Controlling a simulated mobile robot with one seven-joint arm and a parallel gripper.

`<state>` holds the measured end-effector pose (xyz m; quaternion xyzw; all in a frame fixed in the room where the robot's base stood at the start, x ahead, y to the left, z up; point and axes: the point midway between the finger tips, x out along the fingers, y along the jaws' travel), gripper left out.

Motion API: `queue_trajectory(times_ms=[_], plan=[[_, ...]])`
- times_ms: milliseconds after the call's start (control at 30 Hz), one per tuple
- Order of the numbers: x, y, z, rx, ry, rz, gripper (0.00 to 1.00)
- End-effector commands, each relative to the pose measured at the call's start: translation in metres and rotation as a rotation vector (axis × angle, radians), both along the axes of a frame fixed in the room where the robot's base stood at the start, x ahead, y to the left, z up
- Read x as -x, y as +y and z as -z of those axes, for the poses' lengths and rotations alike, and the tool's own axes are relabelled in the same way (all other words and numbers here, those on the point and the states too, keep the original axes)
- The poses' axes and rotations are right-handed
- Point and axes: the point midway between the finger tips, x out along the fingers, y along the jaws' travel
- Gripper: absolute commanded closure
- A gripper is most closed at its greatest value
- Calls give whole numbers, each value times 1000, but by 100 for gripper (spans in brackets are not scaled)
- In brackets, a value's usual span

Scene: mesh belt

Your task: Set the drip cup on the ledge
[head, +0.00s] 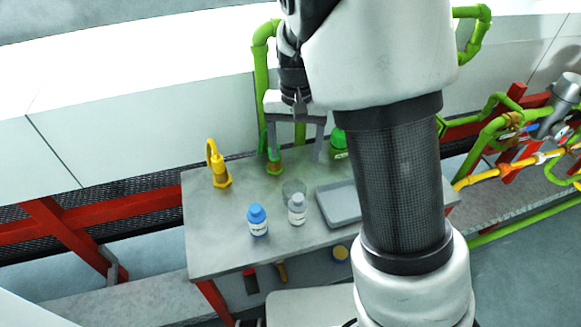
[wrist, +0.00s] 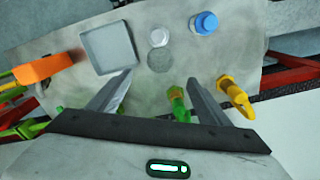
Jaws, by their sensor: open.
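A small clear grey cup (head: 293,188), which looks like the drip cup, stands on the grey bench top (head: 215,255) behind the white-capped bottle. In the wrist view it is a faint grey round shape (wrist: 160,61) just beyond the fingertips. My gripper (head: 294,155) points down above the back of the bench, open and empty. In the wrist view my gripper (wrist: 162,82) has its two fingers wide apart, with the cup roughly centred ahead of them, not between them. I cannot tell which surface is the ledge.
A white-capped bottle (head: 297,210) and a blue-capped bottle (head: 257,220) stand in front of the cup. A grey tray (head: 341,218) lies to the right. Yellow (head: 220,170) and green (wrist: 178,105) fittings stand near the gripper. An orange object (wrist: 45,68) is beyond the tray.

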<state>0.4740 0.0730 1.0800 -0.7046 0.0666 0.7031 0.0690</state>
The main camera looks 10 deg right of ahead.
Motion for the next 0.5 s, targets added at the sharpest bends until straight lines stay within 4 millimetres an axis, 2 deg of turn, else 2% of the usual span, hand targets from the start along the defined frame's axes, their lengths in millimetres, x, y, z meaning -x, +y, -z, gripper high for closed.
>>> queue_trajectory(times_ms=[167,500], plan=[[0,0,26,6,7,3,29],[0,0,98,6,7,2,29]])
